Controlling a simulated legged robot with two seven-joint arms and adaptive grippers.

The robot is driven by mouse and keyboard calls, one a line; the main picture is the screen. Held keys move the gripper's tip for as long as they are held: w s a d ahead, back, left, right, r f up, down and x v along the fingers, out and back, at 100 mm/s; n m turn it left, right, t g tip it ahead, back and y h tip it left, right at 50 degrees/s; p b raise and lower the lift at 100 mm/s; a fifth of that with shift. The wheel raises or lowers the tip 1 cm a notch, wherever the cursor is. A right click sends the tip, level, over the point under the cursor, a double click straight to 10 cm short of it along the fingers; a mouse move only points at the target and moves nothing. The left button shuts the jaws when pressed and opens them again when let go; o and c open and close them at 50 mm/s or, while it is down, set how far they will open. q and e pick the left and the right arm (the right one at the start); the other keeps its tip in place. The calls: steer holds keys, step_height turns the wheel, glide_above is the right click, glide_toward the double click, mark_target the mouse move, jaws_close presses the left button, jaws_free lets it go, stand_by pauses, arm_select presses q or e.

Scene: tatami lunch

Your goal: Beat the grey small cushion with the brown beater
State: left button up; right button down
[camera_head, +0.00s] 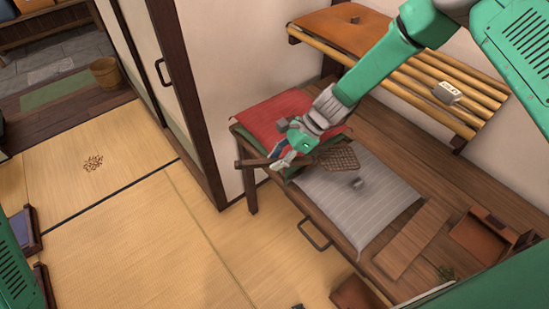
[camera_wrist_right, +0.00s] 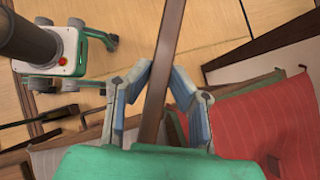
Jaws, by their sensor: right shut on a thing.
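The grey cushion (camera_head: 362,212), with thin stripes, lies flat on the wooden bench top. My right gripper (camera_head: 290,150) is shut on the handle of the brown beater (camera_head: 339,158); the handle also shows between the fingers in the right wrist view (camera_wrist_right: 167,45). The beater's woven head points right and overlaps the far edge of the grey cushion in the head view. I cannot tell whether it touches the cushion. The handle end sticks out to the left, past the bench edge. My left gripper is not in view.
A red cushion (camera_head: 268,116) lies on the bench behind the gripper, also in the right wrist view (camera_wrist_right: 270,120). A small grey object (camera_head: 357,184) is on the grey cushion. A wooden board (camera_head: 412,240) and brown box (camera_head: 483,236) are at right. A slatted shelf (camera_head: 440,88) overhangs behind.

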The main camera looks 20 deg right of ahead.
step_height(320, 180, down, 6)
steer(key=f+y+b, duration=0.1)
steer(key=b, duration=0.5)
steer(key=shift+h, duration=0.9)
steer(key=r+p, duration=0.6)
steer(key=p, duration=0.1)
steer(key=r+p, duration=0.3)
steer(key=r, duration=0.1)
steer(key=shift+w+a+p, duration=0.1)
steer(key=shift+a+p, duration=0.2)
steer(key=shift+p, duration=0.05)
steer(key=shift+d+f, duration=0.1)
steer(key=shift+f, duration=0.05)
